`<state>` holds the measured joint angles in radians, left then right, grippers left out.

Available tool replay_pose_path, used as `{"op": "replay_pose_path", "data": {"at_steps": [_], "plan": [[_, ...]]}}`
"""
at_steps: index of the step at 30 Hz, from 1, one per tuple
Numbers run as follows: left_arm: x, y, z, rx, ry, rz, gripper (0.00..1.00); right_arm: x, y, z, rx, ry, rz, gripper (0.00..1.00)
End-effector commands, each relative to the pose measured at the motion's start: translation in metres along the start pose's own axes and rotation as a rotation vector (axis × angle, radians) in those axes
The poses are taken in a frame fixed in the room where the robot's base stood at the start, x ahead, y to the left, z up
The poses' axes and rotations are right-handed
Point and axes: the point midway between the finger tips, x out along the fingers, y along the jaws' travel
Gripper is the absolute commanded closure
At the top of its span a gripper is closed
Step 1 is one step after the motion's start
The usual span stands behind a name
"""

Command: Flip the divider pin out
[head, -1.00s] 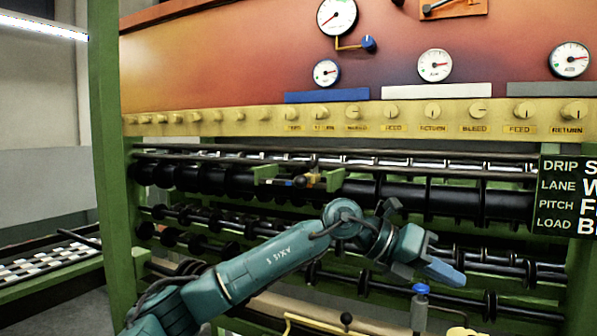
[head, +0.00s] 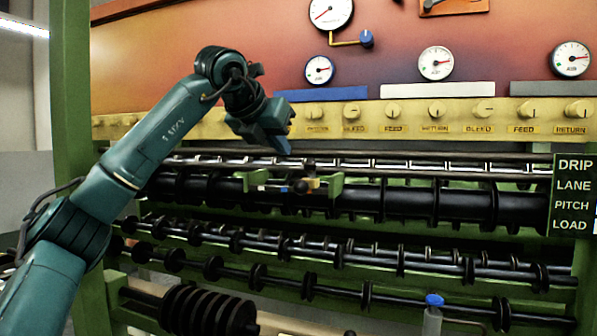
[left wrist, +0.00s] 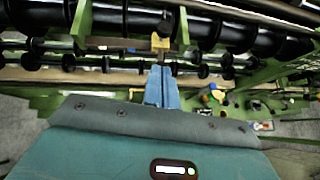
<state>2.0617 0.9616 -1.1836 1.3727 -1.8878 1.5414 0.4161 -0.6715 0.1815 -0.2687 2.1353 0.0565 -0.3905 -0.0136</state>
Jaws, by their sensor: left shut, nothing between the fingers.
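The divider pin (head: 272,188) appears to be the small bar with blue and pale bands and a dark ball knob (head: 299,186), lying between two green brackets on the rack in the head view. In the left wrist view a yellow block (left wrist: 159,43) with a dark knob shows just beyond the fingertips. My left gripper (head: 283,143) hangs above and slightly left of the knob in the head view, apart from it. Its blue fingers (left wrist: 162,86) are together and empty in the left wrist view. My right gripper is not in view.
Dark rollers with discs (head: 420,205) run across the green frame below and behind the pin. A yellow panel with knobs (head: 437,115) and labels runs above. A green post (head: 72,140) stands at left. A blue-capped part (head: 434,302) stands at lower right.

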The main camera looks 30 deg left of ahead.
Motion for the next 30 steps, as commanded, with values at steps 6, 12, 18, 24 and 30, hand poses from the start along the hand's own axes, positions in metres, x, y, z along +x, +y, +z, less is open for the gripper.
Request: {"op": "replay_pose_path", "data": {"at_steps": [6, 12, 18, 24, 30], "plan": [[0.000, 0.000, 0.000, 0.000, 0.000, 0.000, 1.00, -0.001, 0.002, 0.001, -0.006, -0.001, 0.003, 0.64], [0.008, 0.000, 0.000, 0.000, 0.003, -0.001, 1.00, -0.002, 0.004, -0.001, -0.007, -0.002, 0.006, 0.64], [0.041, 0.000, 0.001, 0.000, 0.005, -0.001, 1.00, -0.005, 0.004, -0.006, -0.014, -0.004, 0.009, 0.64], [0.076, -0.001, 0.000, 0.000, 0.004, -0.002, 1.00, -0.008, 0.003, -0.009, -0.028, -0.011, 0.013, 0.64], [0.097, -0.001, 0.000, 0.000, 0.002, -0.002, 1.00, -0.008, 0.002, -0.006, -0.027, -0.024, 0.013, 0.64]]}}
